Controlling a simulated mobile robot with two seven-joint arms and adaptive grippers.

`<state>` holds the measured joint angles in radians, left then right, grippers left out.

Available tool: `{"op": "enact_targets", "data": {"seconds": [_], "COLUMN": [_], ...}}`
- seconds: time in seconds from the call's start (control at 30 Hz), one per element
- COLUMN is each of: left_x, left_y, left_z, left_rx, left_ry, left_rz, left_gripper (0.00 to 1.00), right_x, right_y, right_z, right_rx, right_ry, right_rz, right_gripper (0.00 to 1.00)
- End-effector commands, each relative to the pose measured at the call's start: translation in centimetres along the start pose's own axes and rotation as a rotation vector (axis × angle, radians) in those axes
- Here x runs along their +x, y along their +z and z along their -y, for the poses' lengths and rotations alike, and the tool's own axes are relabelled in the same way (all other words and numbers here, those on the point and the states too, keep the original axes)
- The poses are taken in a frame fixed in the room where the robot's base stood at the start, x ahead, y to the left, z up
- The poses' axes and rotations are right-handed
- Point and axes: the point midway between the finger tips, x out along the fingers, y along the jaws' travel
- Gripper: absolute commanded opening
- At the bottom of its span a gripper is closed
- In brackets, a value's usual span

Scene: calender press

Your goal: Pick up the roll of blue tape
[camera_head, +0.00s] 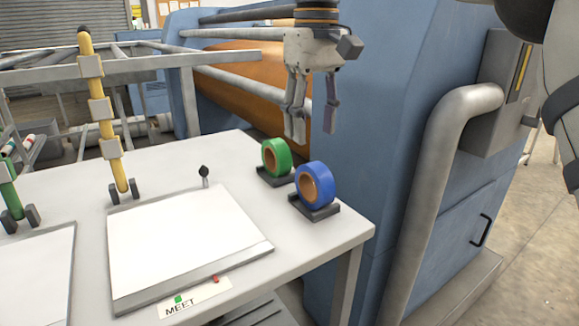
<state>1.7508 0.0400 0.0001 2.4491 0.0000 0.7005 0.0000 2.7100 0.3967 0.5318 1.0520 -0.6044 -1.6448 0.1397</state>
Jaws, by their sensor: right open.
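The roll of blue tape (325,178) stands upright on a small dark holder (315,210) near the right corner of the light table (80,180). Its brown core faces left and toward me. My right gripper (312,128) hangs pointing down above the blue roll, with clear air between them. Its fingers are apart and hold nothing. How far it is from the roll in depth is hard to tell. My left gripper is not in view.
A roll of green tape (284,156) stands on its own holder just behind and left of the blue roll. A white panel (180,240) lies on the table, with a small black-knobbed peg (204,175) behind it. A blue machine housing (390,130) with a grey pipe (430,170) rises at the right.

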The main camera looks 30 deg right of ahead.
Motion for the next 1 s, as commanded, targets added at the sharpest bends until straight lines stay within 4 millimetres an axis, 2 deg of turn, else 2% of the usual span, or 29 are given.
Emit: {"op": "enact_targets", "data": {"seconds": [0.2, 0.37, 0.6, 0.87, 0.9, 1.0], "left_x": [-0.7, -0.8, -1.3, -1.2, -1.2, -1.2], "left_y": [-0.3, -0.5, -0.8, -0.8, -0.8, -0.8], "left_z": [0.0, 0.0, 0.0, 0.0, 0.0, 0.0], "left_rx": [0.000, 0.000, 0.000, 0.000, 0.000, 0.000], "left_ry": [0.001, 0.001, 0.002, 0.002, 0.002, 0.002], "left_rz": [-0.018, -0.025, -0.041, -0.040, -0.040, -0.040], "left_gripper": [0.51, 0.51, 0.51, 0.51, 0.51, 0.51], "right_x": [4.5, 6.7, 11.1, 11.8, 11.8, 11.8], "right_y": [0.2, 0.2, 0.6, 0.5, 0.5, 0.5], "right_z": [0.1, 0.1, 0.4, 0.4, 0.4, 0.4], "right_rx": [-0.003, -0.002, -0.002, -0.001, -0.001, -0.001], "right_ry": [-0.004, -0.002, -0.003, 0.000, 0.000, 0.000], "right_rz": [0.002, 0.002, 0.002, 0.000, 0.000, 0.000], "right_gripper": [0.47, 0.47, 0.47, 0.47, 0.42, 0.19]}}
